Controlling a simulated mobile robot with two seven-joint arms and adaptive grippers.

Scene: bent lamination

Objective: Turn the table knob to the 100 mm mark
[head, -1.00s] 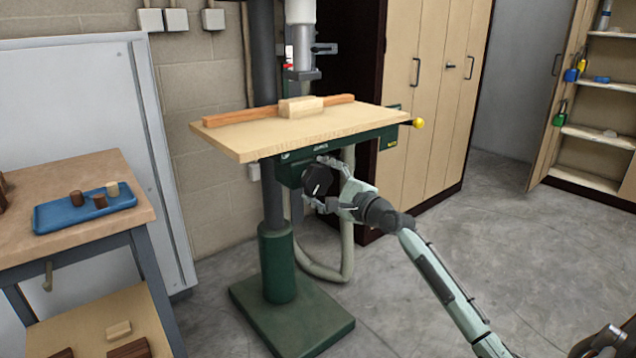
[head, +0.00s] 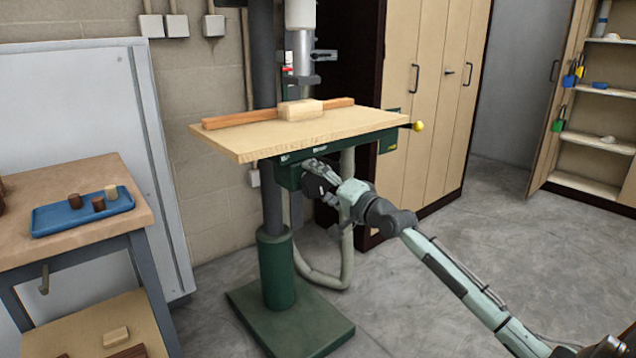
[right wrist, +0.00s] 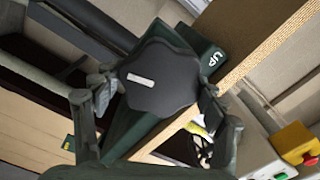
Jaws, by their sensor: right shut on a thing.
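The table knob (head: 314,186) is dark and lobed, on the front of the green housing under the drill press table (head: 250,145). In the right wrist view the knob (right wrist: 165,88) faces me, with a short white pointer line, slightly tilted, left of its middle. My right gripper (head: 325,183) is shut on the knob, with one finger on each side of it in the right wrist view (right wrist: 156,92). A white "UP" label shows on the housing beside it. No millimetre scale or 100 mm mark is readable. My left gripper is not in view.
A light wood block (head: 300,110) and an orange-brown strip (head: 235,119) lie on the table. A yellow-ended handle (head: 417,126) sticks out at its right. The green base (head: 300,325) stands below. A workbench with a blue tray (head: 60,222) is at left. Floor at right is clear.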

